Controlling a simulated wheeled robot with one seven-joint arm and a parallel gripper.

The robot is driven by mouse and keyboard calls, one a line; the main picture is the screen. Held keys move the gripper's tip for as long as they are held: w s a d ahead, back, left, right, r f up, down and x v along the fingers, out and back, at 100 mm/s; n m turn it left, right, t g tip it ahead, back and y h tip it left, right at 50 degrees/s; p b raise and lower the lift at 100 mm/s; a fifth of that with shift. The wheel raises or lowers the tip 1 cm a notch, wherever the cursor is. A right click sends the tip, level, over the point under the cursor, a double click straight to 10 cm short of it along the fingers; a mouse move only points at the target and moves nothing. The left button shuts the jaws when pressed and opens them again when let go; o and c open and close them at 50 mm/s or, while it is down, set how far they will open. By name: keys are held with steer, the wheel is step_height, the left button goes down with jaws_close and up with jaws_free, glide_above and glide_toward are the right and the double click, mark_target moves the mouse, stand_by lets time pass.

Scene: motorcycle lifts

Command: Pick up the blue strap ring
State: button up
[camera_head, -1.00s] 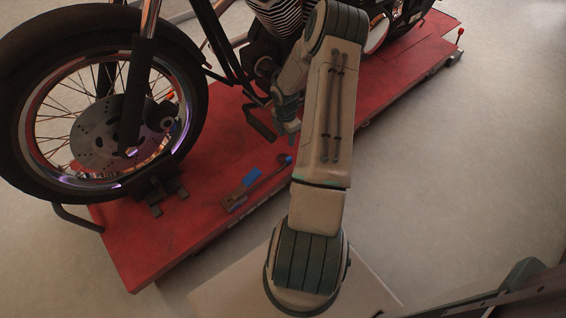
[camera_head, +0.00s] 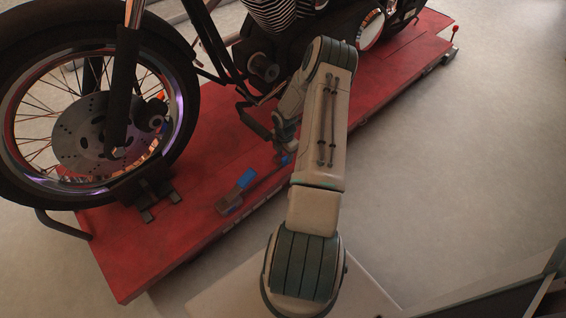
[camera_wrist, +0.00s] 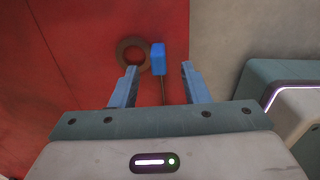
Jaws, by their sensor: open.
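In the wrist view a blue block-like piece (camera_wrist: 158,57) lies on the red lift deck, with a thin dark rod running from it toward me. A brown ring (camera_wrist: 120,55) lies flat against its left side; I cannot tell whether they are joined. My gripper (camera_wrist: 160,80) is open and empty, its two blue fingers apart. The blue piece is ahead of the gap between them, and the ring is ahead of the left finger. In the head view my gripper (camera_head: 284,150) is low over the deck, close to a small blue end (camera_head: 286,160); the ring is not discernible there.
The red lift (camera_head: 190,238) carries a motorcycle, whose front wheel (camera_head: 38,120) stands at left. A dark pedal-like part (camera_head: 254,122) hangs just left of my gripper. Another blue piece (camera_head: 246,178) lies by a brown block (camera_head: 229,204) near the deck edge. Grey floor (camera_head: 450,180) is clear at right.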

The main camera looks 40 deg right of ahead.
mark_target(285, 158)
step_height(285, 158, down, 4)
steer(key=shift+w+d+r+b, duration=0.1)
steer(key=shift+d+r+b, duration=0.1)
steer(key=shift+b, duration=0.4)
steer(key=shift+r, duration=0.1)
jaws_close()
steer(key=shift+r, duration=0.1)
